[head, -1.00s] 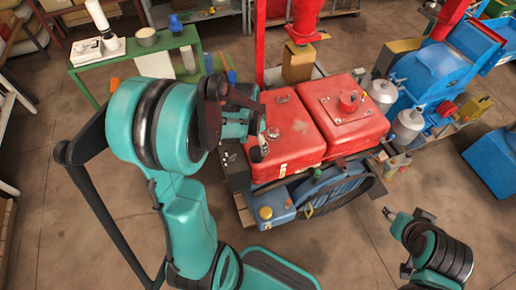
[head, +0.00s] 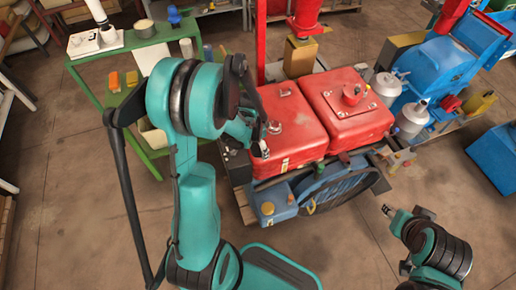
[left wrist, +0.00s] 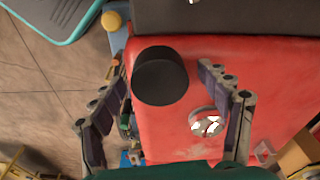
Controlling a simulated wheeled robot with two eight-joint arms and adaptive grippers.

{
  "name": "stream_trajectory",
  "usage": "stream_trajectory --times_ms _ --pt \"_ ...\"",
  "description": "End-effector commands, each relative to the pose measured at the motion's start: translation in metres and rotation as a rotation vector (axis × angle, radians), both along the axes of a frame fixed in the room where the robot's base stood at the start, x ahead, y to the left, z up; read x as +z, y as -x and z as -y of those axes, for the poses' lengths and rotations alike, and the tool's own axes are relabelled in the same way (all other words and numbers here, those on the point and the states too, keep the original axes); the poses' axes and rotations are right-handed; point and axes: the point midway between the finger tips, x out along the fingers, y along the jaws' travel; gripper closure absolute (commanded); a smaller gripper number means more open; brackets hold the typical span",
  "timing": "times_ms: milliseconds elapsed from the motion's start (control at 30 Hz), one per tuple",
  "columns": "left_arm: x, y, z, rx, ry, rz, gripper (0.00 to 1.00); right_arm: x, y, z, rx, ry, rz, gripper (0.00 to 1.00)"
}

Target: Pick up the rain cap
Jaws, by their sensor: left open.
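In the left wrist view a dark, round-topped cylinder, which I take to be the rain cap (left wrist: 160,76), stands over the red housing (left wrist: 185,60). My left gripper (left wrist: 158,72) is open, with one finger on each side of the cap and space between. In the head view my left gripper (head: 265,139) hangs over the near left part of the red housing (head: 290,105); I cannot make out the cap there. My right gripper (head: 390,212) is at the lower right, away from the machine; its jaws are unclear.
A silver round cap (left wrist: 207,122) sits on the housing near the right finger. A green table (head: 130,45) stands at the back left. The floor (head: 70,190) at left is clear.

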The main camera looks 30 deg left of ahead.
Motion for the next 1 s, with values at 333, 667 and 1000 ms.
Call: stream_trajectory --times_ms 333,667,1000 --pt "0.001 0.000 0.000 0.000 0.000 0.000 0.79 0.000 0.000 0.000 0.000 0.000 0.000 0.60" --pt "0.009 0.000 0.000 0.000 0.000 0.000 0.79 0.005 0.000 0.000 0.000 0.000 0.000 0.60" --pt "0.059 -0.015 0.022 -0.008 0.001 0.001 0.79 0.030 0.000 0.000 0.000 0.000 0.000 0.60"
